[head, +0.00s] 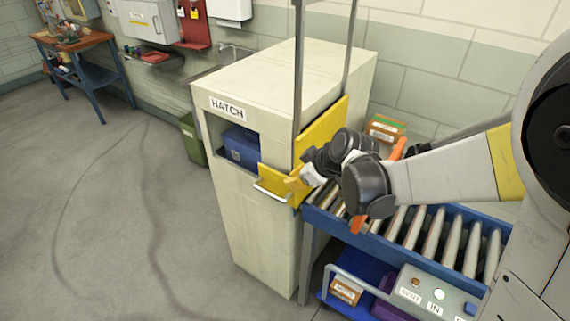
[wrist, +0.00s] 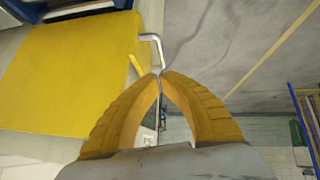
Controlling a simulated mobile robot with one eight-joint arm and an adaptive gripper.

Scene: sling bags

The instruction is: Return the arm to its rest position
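My arm reaches in from the right in the head view, over the roller conveyor. My gripper (head: 297,184) is beside the yellow door (head: 321,134) of the cream hatch cabinet (head: 262,219). In the wrist view the two yellow fingertips (wrist: 160,75) meet with nothing seen between them. A pale metal handle (head: 270,191) is close by; it also shows just beyond the fingertips in the wrist view (wrist: 152,40). I cannot tell whether they touch. The yellow door (wrist: 70,70) fills the left of the wrist view.
A blue bin (head: 242,146) sits inside the hatch opening. The roller conveyor (head: 413,228) lies under my arm, with an orange-brown box (head: 385,129) behind it. A button panel (head: 436,294) is below. Grey floor (head: 110,220) at the left is clear.

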